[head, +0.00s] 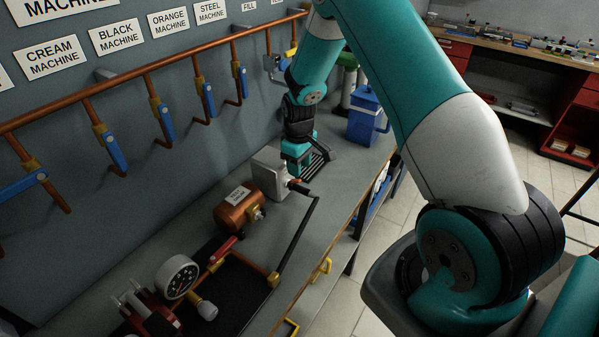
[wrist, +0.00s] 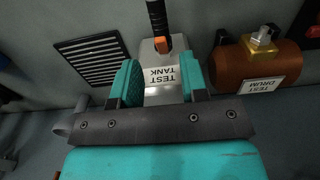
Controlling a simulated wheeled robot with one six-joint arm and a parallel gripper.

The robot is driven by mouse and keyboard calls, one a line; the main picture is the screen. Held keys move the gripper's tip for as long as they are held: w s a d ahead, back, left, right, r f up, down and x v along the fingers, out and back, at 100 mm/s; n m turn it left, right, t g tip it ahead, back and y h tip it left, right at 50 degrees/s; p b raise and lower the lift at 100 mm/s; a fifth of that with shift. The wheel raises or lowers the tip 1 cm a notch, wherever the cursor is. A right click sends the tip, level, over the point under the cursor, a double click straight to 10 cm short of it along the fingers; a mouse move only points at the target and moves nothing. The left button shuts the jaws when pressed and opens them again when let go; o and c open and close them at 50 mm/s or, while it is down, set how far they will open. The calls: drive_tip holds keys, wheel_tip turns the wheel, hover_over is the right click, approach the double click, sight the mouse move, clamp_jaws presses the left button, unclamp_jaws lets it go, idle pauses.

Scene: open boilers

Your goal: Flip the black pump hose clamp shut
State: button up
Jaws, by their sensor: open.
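My gripper (head: 297,152) is at the back of the bench, just behind the grey metal test tank (head: 271,172). In the wrist view my gripper (wrist: 162,82) has its two teal fingers apart, with the labelled test tank (wrist: 160,76) showing between and beyond them. Nothing is held. A black hose (head: 299,232) runs from the tank's front along the bench; its black end (wrist: 157,16) with an orange part (wrist: 161,42) meets the tank in the wrist view. I cannot make out a separate clamp or tell its position.
A copper test drum (head: 239,206) stands beside the tank. A gauge (head: 177,277) and red pump parts (head: 150,312) are nearer. A dark grate (head: 320,161) lies by my gripper. A blue container (head: 365,118) is behind. Copper pipes with blue valve handles (head: 115,150) line the wall.

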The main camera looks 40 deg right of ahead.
sight(299, 180)
drive_tip(key=shift+f+p, duration=0.6)
drive_tip(key=shift+f, duration=1.95)
